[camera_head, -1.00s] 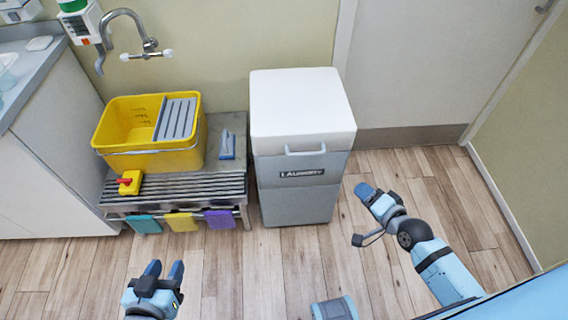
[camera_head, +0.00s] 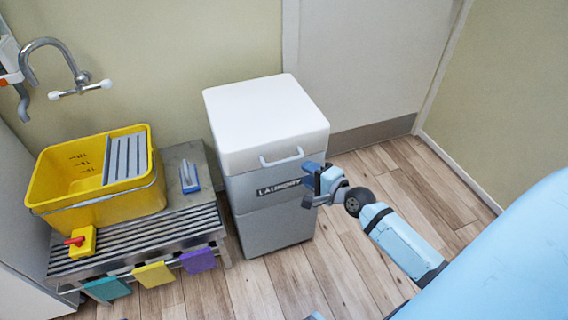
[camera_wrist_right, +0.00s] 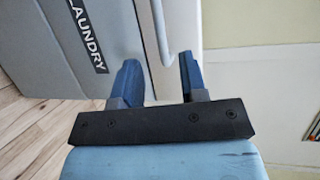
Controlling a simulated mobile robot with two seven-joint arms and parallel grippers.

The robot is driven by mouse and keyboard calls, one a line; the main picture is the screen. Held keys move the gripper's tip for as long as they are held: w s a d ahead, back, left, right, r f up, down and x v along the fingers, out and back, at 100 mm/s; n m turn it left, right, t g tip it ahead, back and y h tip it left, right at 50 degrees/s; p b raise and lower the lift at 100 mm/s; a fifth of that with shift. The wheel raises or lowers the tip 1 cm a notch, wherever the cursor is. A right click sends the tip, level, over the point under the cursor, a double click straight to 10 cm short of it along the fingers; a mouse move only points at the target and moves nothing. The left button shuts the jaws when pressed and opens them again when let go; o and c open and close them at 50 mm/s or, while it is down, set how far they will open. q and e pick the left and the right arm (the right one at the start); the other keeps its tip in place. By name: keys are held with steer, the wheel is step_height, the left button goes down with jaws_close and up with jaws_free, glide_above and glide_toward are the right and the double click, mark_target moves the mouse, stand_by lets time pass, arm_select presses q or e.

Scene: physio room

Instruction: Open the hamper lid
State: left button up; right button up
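The laundry hamper (camera_head: 270,215) is a grey bin with a "LAUNDRY" label, standing on the floor. Its white lid (camera_head: 265,112) is closed, with a pale bar handle (camera_head: 282,161) on its front edge. My right gripper (camera_head: 310,180) is at the hamper's front right, just below and right of the handle. In the right wrist view its two blue fingers (camera_wrist_right: 160,68) are apart. The handle (camera_wrist_right: 155,35) shows between them in the picture; I cannot tell whether it is within their reach.
A slatted bench (camera_head: 135,240) stands left of the hamper, bearing a yellow bucket (camera_head: 60,178) and a blue-handled brush (camera_head: 189,176). Coloured cloths hang from its front. A door (camera_head: 365,60) and wall are behind. Floor (camera_head: 430,195) to the right is clear.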

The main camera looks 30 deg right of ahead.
mark_target(286, 161)
steer(key=b+x, duration=0.2)
steer(key=x, duration=0.7)
steer(key=shift+a, duration=0.1)
arm_select(q)
steer(key=r, duration=0.1)
steer(key=d+r+t+h, duration=0.1)
steer(key=r+t, duration=0.1)
steer(key=r, duration=0.1)
steer(key=shift+w+d+h, duration=0.3)
steer(key=shift+w+d, duration=0.05)
arm_select(e)
steer(key=shift+w, duration=0.25)
jaws_close()
